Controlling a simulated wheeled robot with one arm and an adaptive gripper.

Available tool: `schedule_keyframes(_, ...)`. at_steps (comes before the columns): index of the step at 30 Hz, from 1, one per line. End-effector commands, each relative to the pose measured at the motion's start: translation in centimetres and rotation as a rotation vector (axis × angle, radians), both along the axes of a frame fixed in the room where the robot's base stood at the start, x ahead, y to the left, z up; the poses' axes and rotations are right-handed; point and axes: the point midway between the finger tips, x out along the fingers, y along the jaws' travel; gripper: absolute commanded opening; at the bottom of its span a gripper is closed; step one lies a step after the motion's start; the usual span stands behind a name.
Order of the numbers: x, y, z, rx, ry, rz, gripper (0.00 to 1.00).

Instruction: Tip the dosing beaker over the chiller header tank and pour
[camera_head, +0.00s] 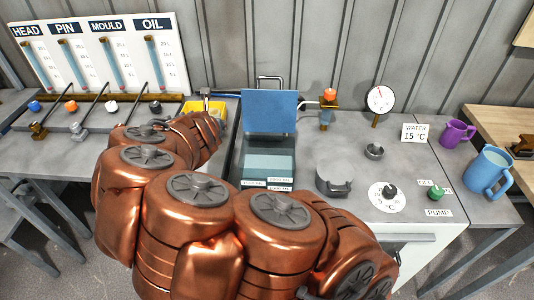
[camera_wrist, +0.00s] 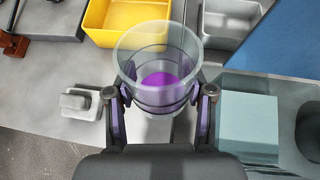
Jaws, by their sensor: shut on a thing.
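In the wrist view, the dosing beaker (camera_wrist: 160,45) is a clear, banded cup with purple contents low inside. My gripper (camera_wrist: 160,95) is shut on it, one finger on each side. Its open rim faces up towards the camera; it looks about upright. The chiller header tank (camera_head: 268,164) is a teal, see-through box with its blue lid (camera_head: 270,111) raised behind it, in the head view. The tank also shows in the wrist view (camera_wrist: 248,122), to the right of the beaker, which is beside it, not over it. My copper arm hides gripper and beaker in the head view.
A yellow bin (camera_wrist: 110,20) lies beyond the beaker, with a grey bin (camera_wrist: 232,22) to its right. Purple (camera_head: 457,133) and blue mugs (camera_head: 489,171) are farther right.

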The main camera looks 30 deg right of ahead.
Motion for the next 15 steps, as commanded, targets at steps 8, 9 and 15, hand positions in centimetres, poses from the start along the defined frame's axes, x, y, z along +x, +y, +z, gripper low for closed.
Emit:
schedule_keyframes(8,0.92,0.41,0.39,-0.013,-0.009,0.102,0.17)
schedule_keyframes(9,0.92,0.42,0.31,-0.012,-0.010,0.101,0.17)
schedule_keyframes(15,0.93,0.43,0.54,-0.011,-0.010,0.099,0.17)
